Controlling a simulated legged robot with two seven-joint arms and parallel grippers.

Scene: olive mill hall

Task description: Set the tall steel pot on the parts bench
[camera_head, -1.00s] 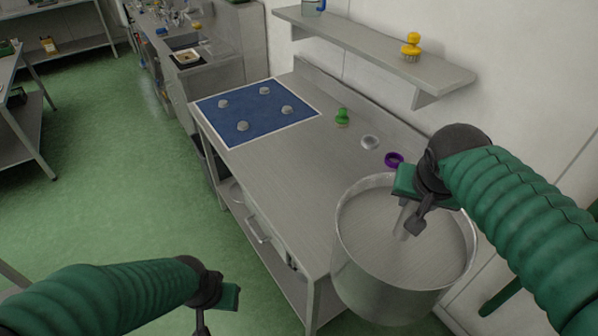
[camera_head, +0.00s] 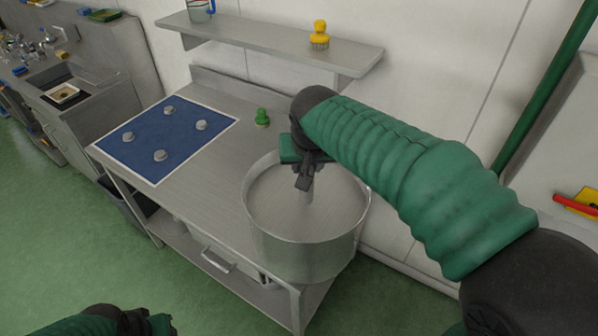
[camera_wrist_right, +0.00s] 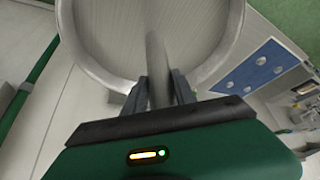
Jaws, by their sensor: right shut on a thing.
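The tall steel pot (camera_head: 300,262) is upright and open-topped, overlapping the near right end of a steel bench (camera_head: 187,198) in the head view. I cannot tell whether it touches the bench. My right gripper (camera_head: 305,182) is shut on the pot, with a pale steel bar between its fingers. The wrist view shows the pot's inside (camera_wrist_right: 110,30) and the gripper (camera_wrist_right: 164,90) at its wall. My left gripper (camera_head: 150,324) is partly in view at the bottom edge; its fingers are cut off. No label shows which bench is the parts bench.
A blue mat (camera_head: 182,138) with several grey knobs lies on the bench's far left part. A green brush (camera_head: 262,118) stands near the back. Green floor (camera_head: 60,240) is free at left.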

